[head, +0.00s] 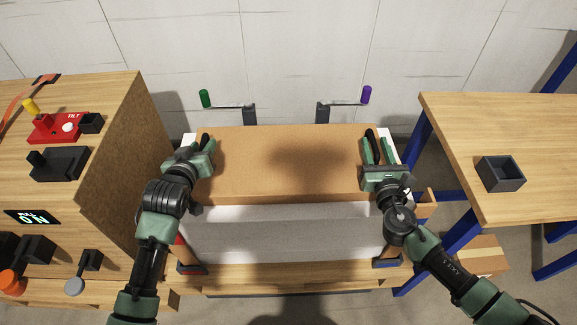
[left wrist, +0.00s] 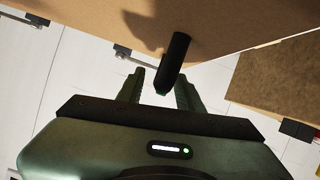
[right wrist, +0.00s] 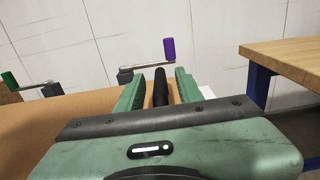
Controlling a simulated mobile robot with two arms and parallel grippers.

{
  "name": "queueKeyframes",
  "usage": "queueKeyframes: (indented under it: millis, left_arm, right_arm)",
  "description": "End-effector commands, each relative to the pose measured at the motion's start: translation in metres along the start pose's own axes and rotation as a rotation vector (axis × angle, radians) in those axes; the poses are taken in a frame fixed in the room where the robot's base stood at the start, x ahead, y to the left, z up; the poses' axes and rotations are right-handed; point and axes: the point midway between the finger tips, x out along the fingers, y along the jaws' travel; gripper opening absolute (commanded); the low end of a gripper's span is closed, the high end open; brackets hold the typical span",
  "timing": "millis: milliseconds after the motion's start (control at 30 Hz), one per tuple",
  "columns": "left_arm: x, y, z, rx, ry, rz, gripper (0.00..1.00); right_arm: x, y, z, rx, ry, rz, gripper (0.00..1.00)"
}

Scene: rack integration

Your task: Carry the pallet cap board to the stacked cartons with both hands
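A wide brown board (head: 285,165), which I take for the pallet cap board, lies flat across the middle of the head view. A black grip stands at each end. My left gripper (head: 205,148) is at the left end; in the left wrist view its fingers stand apart on either side of the black grip (left wrist: 175,58). My right gripper (head: 378,150) is at the right end; in the right wrist view its fingers flank the other black grip (right wrist: 160,85), with gaps showing. I cannot identify the stacked cartons for certain; a pale grey block (head: 285,240) shows below the board's near edge.
A wooden bench at left holds a red TILT box (head: 60,127) and several dark fixtures. A wooden table (head: 510,120) at right carries a dark open box (head: 500,174). Behind the board stand levers with a green knob (head: 205,98) and a purple knob (head: 366,94). A carton (head: 480,256) lies low at right.

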Motion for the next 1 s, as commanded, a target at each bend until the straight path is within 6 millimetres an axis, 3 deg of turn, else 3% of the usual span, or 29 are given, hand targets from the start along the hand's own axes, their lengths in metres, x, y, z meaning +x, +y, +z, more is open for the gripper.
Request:
queueKeyframes:
  millis: [600, 833, 1000]
  left_arm:
    - [-0.108, -0.001, 0.001, 0.001, -0.001, -0.001, 0.36]
    - [-0.118, -0.001, 0.0, 0.001, 0.0, -0.001, 0.36]
    - [-0.118, -0.001, 0.0, 0.001, 0.0, -0.001, 0.36]
  right_arm:
    - [0.0, 0.001, 0.0, 0.001, 0.0, 0.001, 0.36]
    - [-0.008, 0.001, -0.001, 0.001, 0.001, 0.001, 0.36]
    - [-0.039, 0.0, -0.002, 0.001, 0.004, 0.001, 0.36]
